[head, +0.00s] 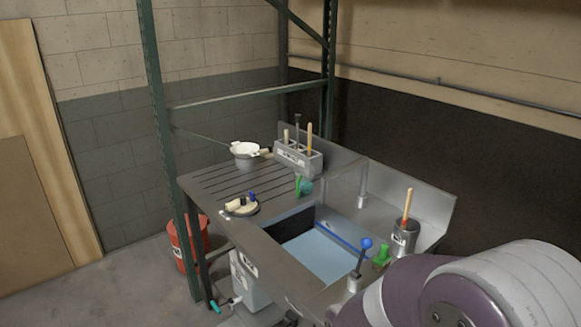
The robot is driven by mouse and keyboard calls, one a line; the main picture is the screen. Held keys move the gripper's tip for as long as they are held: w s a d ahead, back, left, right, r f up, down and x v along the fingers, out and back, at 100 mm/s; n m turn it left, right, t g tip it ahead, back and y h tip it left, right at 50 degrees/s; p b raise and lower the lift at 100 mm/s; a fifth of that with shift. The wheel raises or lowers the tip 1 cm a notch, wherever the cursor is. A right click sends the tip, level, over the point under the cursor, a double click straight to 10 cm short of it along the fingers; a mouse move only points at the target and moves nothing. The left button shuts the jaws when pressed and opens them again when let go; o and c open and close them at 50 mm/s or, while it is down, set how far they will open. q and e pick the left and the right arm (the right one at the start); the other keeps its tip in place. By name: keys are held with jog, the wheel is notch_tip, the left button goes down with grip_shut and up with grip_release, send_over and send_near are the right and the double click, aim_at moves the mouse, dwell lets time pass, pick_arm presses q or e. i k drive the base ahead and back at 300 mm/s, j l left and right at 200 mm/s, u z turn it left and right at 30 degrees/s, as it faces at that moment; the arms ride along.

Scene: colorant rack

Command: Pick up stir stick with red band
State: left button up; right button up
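A wooden stick (407,205) with a reddish-orange part stands in a grey metal canister (404,240) at the right of the sink, leaning slightly. More upright sticks, one tan and thick (309,141), stand in a grey rack (297,160) at the back of the counter. I cannot tell any band on them. A large purple and grey link of my arm fills the lower right corner. Neither of my grippers shows.
The metal counter (215,187) has a sink (325,254). A white pot (244,151), a round dish (241,207) and a teal-green item (304,187) sit on it. A blue-knobbed lever (366,243) and green item (381,257) are at front right. A green post (160,120) rises at left; a red bucket (183,243) is below.

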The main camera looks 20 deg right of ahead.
aim_at(409, 196)
jog(key=i+j+z, duration=0.45)
jog(key=i+z, duration=0.15)
jog(key=z, duration=1.15)
